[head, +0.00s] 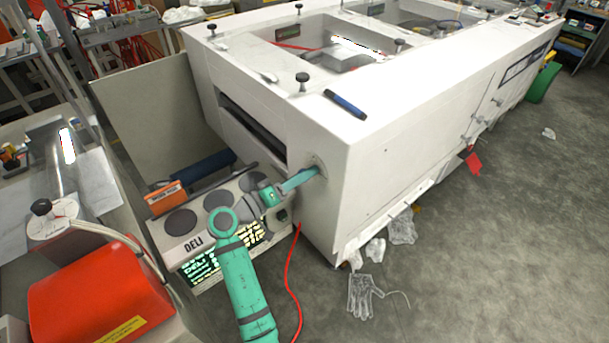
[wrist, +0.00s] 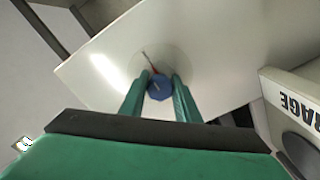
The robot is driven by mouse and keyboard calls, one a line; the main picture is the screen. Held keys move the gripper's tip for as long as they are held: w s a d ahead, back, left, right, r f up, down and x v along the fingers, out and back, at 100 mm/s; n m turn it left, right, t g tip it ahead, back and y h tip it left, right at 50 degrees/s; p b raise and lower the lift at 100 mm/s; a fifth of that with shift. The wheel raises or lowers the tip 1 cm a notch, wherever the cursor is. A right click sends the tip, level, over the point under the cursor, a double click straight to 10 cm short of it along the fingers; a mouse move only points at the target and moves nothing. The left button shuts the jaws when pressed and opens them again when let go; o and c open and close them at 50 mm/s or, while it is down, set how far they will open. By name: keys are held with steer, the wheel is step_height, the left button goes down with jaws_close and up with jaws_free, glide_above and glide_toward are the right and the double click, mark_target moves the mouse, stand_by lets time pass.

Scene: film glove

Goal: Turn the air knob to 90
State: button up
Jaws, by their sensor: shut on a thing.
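The air knob (wrist: 160,88) is a small blue knob on a pale round dial (wrist: 143,60) on the white machine panel. A thin pointer with a red part shows on the dial just above the knob, but I cannot read any number. My gripper (wrist: 162,82) has its two green fingers on either side of the knob and is shut on it. In the head view my gripper (head: 317,172) reaches the end face of the white machine (head: 365,150), and its fingers hide the knob there.
A red case (head: 95,295) is at lower left. Clear gloves (head: 362,295) lie on the floor. A blue pen-like object (head: 345,104) lies on the machine.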

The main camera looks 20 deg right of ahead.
steer(key=o, duration=1)
steer(key=shift+o, duration=0.2)
steer(key=shift+a, duration=0.1)
steer(key=v, duration=1)
steer(key=shift+a, duration=0.35)
steer(key=shift+s, duration=0.15)
